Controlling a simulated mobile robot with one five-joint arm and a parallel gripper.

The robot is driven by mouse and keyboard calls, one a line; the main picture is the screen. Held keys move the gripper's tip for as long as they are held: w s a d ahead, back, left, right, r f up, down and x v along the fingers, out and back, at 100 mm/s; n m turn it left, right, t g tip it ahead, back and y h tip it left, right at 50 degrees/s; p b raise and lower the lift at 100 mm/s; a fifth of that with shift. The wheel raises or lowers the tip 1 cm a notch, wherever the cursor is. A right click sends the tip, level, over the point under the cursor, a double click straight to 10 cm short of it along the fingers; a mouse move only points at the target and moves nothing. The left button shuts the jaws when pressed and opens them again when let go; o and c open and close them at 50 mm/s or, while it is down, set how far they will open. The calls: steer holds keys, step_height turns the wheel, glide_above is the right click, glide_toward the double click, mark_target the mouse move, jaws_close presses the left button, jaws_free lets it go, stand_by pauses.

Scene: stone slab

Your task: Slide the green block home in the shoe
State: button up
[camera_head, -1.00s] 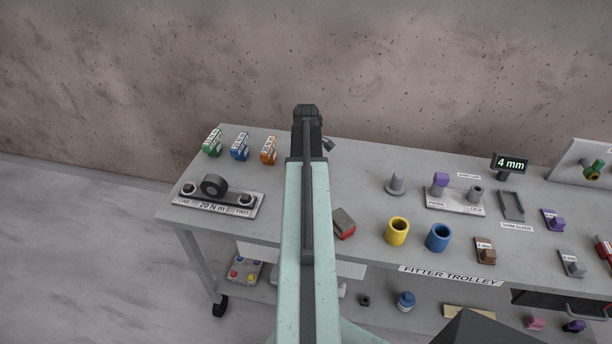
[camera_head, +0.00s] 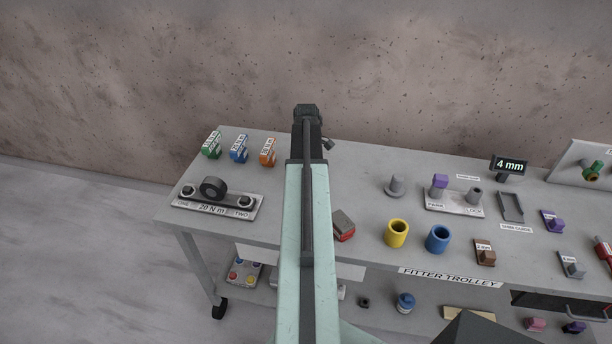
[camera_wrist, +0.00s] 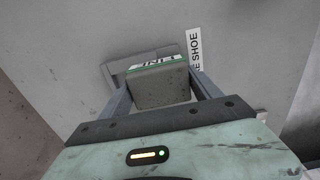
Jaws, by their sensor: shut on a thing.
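In the wrist view, my gripper (camera_wrist: 162,84) is shut on a block (camera_wrist: 161,92) with a grey near face, a thin green edge and a white lettered strip on top. One finger stands on each side of it. The grey shoe (camera_wrist: 116,71) lies just beyond the block, with its edge showing to the left and behind. A white label (camera_wrist: 194,55) ending in "SHOE" is to the right. I cannot tell how far the block is in the shoe. In the head view, my arm hides the block and shoe; only the dark wrist end of my gripper shows.
The grey trolley top (camera_head: 340,180) carries a torque fixture (camera_head: 217,197) and green, blue and orange tagged pieces at left. A red-grey block (camera_head: 343,226) lies right of my arm. Yellow (camera_head: 396,233) and blue (camera_head: 437,238) cups stand farther right. A wall rises behind.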

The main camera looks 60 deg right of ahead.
steer(key=shift+w+d, duration=0.2)
steer(key=shift+d, duration=0.35)
steer(key=shift+w+d, duration=0.15)
steer(key=shift+d, duration=0.4)
steer(key=o, duration=1.8)
step_height(320, 180, up, 8)
steer(key=p, duration=0.8)
steer(key=shift+s+a+r, duration=0.1)
steer(key=shift+r, duration=0.05)
